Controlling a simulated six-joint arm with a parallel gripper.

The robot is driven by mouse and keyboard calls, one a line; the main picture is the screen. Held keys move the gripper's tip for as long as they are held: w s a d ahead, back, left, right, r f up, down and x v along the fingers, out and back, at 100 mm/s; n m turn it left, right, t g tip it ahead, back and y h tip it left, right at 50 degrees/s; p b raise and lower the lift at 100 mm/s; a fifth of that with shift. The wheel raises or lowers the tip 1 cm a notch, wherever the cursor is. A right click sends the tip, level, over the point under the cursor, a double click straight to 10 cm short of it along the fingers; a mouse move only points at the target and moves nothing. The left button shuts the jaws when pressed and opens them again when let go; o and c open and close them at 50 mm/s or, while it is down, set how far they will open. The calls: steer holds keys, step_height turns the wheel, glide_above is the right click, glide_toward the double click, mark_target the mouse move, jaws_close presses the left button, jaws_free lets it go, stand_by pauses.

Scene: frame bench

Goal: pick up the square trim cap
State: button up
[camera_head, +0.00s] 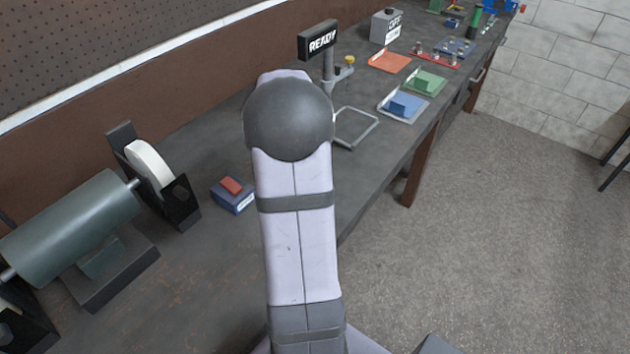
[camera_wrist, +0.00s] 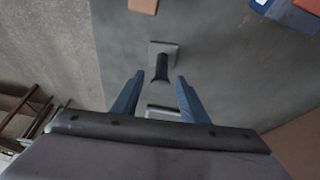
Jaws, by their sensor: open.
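In the wrist view my gripper (camera_wrist: 155,78) is open, with two blue fingers apart and nothing between their tips. Just beyond the tips, a light grey square plate (camera_wrist: 155,48) with a dark round stem lies on the bench. A grey square outline (camera_wrist: 163,107) shows between the fingers, nearer my palm. It looks like the thin square frame (camera_head: 366,134) beside my arm in the head view. I cannot tell for sure which is the square trim cap. In the head view my arm hides the gripper and the plate.
An orange block (camera_wrist: 143,5) and a blue box (camera_wrist: 290,14) lie beyond the plate. The blue box with a red top (camera_head: 232,194) sits left of my arm. A READY sign (camera_head: 319,41) stands behind. The bench edge drops to the floor at the right.

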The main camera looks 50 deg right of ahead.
steer(key=shift+d+f, duration=0.15)
steer(key=shift+f, duration=0.25)
steer(key=shift+f, duration=0.1)
steer(key=shift+p+x, duration=1.25)
steer(key=shift+x, duration=1.2)
steer(key=shift+w, duration=0.1)
steer(key=c, duration=1)
